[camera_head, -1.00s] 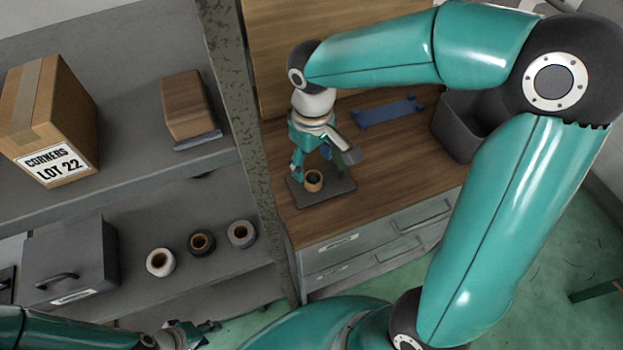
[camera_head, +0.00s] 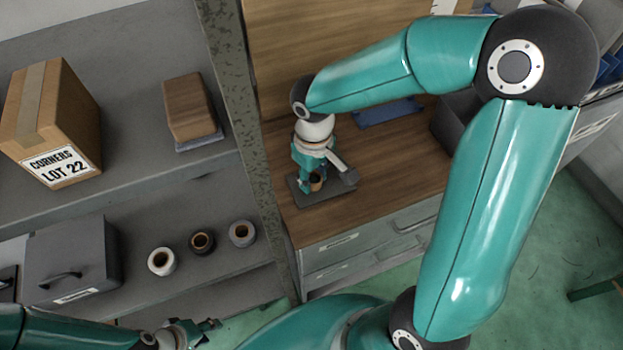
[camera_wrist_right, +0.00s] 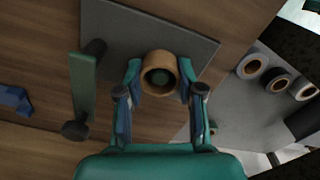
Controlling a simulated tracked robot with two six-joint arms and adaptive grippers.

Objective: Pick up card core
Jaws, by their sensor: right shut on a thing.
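The card core (camera_head: 316,184), a short brown tube, stands on a dark grey plate (camera_head: 338,190) on the wooden worktop. It also shows in the right wrist view (camera_wrist_right: 160,73), with its open end facing the camera and something green inside. My right gripper (camera_head: 311,175) is over the plate, and its two fingers (camera_wrist_right: 161,70) are shut on opposite sides of the core. I cannot tell if the core is lifted off the plate. My left gripper (camera_head: 200,330) is at the bottom left, apart from everything; its finger opening is unclear.
A blue part (camera_head: 388,112) and a dark bin (camera_head: 455,125) lie farther right. Three rolls (camera_head: 202,243), a grey case (camera_head: 70,262) and a carton (camera_head: 50,120) stand on the left shelves.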

